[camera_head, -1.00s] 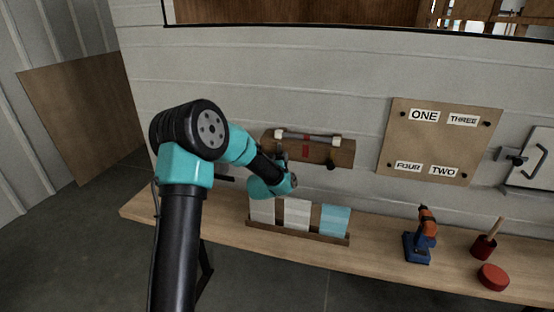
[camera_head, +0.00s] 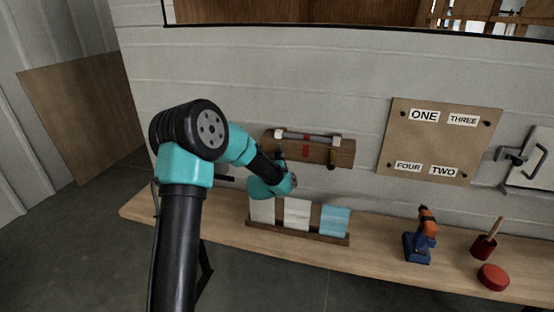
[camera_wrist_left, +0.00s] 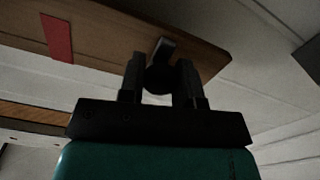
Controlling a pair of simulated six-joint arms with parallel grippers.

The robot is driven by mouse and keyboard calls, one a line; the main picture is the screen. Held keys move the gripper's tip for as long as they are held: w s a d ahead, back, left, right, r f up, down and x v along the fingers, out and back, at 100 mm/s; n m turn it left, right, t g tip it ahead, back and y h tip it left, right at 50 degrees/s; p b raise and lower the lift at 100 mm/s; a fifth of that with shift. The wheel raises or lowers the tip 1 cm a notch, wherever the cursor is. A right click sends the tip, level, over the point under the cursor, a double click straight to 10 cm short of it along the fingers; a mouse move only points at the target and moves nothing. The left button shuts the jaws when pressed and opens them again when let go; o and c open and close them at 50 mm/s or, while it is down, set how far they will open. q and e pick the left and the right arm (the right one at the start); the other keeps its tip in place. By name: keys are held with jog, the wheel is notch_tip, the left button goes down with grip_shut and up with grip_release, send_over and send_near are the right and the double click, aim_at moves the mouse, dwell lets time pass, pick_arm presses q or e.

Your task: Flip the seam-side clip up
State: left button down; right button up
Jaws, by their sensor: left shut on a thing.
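A wooden block (camera_head: 315,149) is fixed to the pale wall, with a pale bar along its top and a red strip (camera_head: 306,151) at its middle. A clip (camera_head: 331,160) hangs at its right part. My left gripper (camera_head: 281,156) is at the block's left part, its fingers largely hidden by my arm. In the left wrist view, the gripper (camera_wrist_left: 160,80) is shut on a dark clip (camera_wrist_left: 164,48) at the block's lower edge, near its end. The red strip also shows there (camera_wrist_left: 57,38). My right gripper is not in view.
A wooden shelf (camera_head: 375,267) runs below, with a rack of cloths (camera_head: 297,214) under the block. A sign board (camera_head: 435,140) hangs on the wall.

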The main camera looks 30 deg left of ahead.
aim_at(279, 146)
pick_arm(q)
jog(key=shift+r, duration=2)
jog(key=c, duration=0.8)
grip_release()
jog(key=v, duration=1.7)
jog(key=shift+s, duration=0.2)
jog(key=shift+d+f, duration=0.15)
jog(key=shift+d, duration=0.05)
